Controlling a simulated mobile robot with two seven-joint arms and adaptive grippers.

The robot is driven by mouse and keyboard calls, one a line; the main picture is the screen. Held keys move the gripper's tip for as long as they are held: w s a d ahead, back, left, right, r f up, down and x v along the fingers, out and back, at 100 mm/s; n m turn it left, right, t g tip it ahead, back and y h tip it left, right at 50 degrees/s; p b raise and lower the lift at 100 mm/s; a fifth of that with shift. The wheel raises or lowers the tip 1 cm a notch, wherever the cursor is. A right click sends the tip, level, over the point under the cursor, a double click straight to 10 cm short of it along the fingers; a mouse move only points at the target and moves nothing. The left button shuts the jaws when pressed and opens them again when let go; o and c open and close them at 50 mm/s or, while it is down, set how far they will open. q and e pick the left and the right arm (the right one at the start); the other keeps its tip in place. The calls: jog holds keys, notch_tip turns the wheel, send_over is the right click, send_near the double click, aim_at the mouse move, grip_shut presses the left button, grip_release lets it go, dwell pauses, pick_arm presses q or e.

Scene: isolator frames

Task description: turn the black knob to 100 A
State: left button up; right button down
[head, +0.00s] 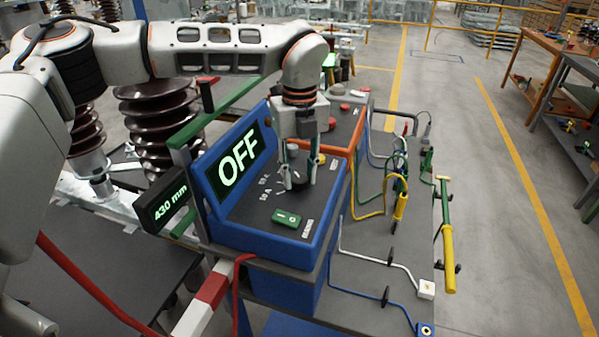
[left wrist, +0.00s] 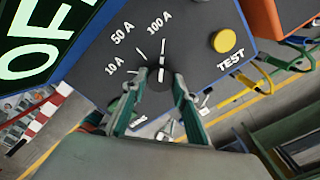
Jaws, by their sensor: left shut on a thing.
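The black knob (left wrist: 158,92) sits on the dark sloped panel of the blue tester (head: 262,235). In the left wrist view, its white line points up toward the tick by the 100 A label (left wrist: 160,24); the 50 A and 10 A labels lie to the left. My left gripper (left wrist: 158,82) is shut on the knob, one finger on each side, and hides part of it. In the head view my left gripper (head: 299,182) reaches down onto the panel from above. The display (head: 239,159) reads OFF. My right gripper is not in view.
A yellow TEST button (left wrist: 225,41) sits right of the knob. A green part (head: 287,218) is on the panel's front. A box reading 430 mm (head: 165,205) stands left of the tester. Cables and a yellow-green rod (head: 447,255) lie on the right.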

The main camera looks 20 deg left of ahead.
aim_at(300, 178)
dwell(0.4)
pick_arm(q)
jog(key=o, duration=1.1)
jog(key=shift+r, duration=3.8)
